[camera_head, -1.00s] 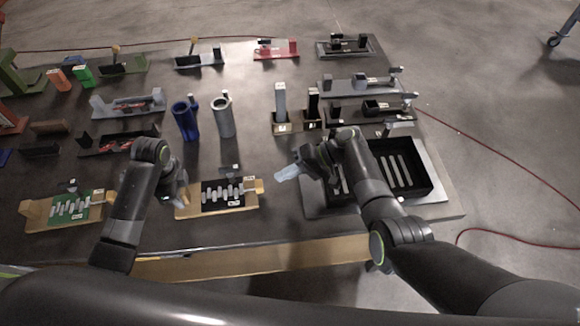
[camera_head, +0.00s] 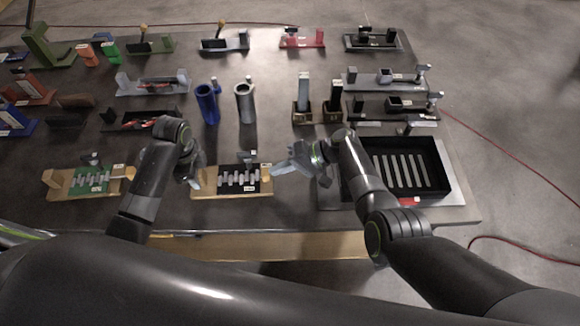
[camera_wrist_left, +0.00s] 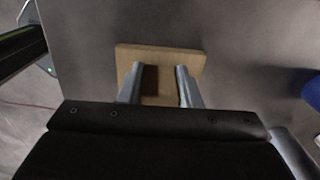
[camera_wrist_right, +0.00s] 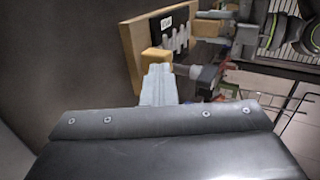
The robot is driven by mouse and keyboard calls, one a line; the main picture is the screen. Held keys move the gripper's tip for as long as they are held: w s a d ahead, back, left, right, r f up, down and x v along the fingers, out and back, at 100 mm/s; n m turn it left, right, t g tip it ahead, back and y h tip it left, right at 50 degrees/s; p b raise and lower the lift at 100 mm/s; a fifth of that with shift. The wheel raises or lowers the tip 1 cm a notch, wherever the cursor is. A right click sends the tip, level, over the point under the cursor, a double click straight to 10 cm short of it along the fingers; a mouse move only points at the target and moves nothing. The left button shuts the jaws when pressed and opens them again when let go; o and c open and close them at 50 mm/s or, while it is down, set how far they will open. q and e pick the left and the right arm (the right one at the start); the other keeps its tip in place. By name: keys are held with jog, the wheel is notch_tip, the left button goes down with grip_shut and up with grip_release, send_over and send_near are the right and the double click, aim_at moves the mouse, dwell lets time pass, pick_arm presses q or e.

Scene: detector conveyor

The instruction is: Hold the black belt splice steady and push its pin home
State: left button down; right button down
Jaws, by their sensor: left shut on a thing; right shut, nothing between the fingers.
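The black belt splice (camera_head: 238,178) lies on a wooden board near the table's front edge, with grey interleaved fingers and a white label. My left gripper (camera_head: 195,182) is at the board's left end. In the left wrist view its fingers (camera_wrist_left: 160,88) stand on either side of a wooden block (camera_wrist_left: 150,77) on the board (camera_wrist_left: 160,52), shut on it. My right gripper (camera_head: 277,170) is shut and empty at the right end. In the right wrist view its tips (camera_wrist_right: 158,72) meet or nearly meet the tan pin head (camera_wrist_right: 154,58) beside the splice (camera_wrist_right: 172,32); contact is unclear.
A green splice on a similar board (camera_head: 60,190) lies to the left. A black slotted tray (camera_head: 440,190) stands to the right. Blue (camera_head: 206,104) and grey (camera_head: 245,103) cylinders stand behind. Several other fixtures fill the back of the table.

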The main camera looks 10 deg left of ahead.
jog(key=shift+s+a, duration=0.15)
jog(key=shift+a, duration=0.25)
pick_arm(q)
jog(key=shift+d, duration=0.1)
jog(key=c, duration=1)
grip_release()
pick_arm(e)
jog(key=v, duration=1)
pick_arm(q)
jog(key=shift+o, duration=0.2)
pick_arm(e)
jog(key=shift+d, duration=0.15)
